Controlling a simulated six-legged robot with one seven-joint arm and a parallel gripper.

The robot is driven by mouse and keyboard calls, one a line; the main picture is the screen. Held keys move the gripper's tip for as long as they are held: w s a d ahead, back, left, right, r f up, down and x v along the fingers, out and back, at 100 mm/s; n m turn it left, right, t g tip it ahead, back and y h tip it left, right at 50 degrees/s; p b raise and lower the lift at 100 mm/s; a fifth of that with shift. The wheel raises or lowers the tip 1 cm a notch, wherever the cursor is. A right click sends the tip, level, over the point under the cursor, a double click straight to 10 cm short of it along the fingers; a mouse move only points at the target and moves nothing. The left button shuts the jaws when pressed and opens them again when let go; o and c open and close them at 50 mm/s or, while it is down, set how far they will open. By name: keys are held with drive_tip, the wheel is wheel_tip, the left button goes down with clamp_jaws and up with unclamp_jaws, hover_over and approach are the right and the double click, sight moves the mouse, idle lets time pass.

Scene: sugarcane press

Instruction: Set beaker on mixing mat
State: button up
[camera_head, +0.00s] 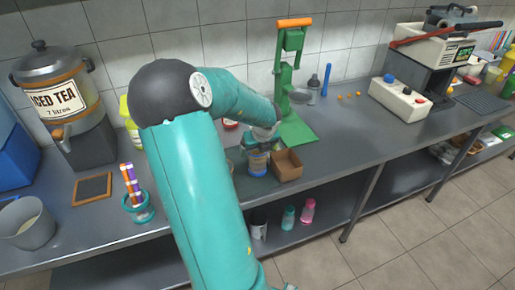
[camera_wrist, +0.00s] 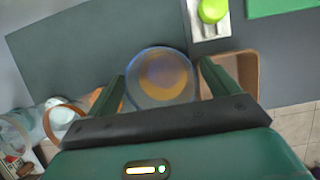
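A clear round beaker (camera_wrist: 160,78) with an orange-brown middle sits between my gripper's fingers (camera_wrist: 164,72) in the wrist view. The fingers are at its two sides; I cannot tell whether they press on it. In the head view the beaker (camera_head: 257,163) is low over the counter beneath my gripper (camera_head: 258,148), left of an open brown box. I cannot tell whether it rests on the counter. A dark grey flat area (camera_wrist: 75,58) beyond the beaker in the wrist view may be the mixing mat. My arm hides that spot in the head view.
The brown box (camera_head: 287,167) is close on the right. The green press (camera_head: 294,125) stands behind it. A lime-topped item (camera_wrist: 212,10) lies on a white piece in the wrist view. A holder with coloured sticks (camera_head: 138,205) and an iced tea dispenser (camera_head: 65,105) are left.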

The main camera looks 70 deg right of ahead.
drive_tip(key=v, duration=1.2)
drive_tip(key=shift+r, duration=0.15)
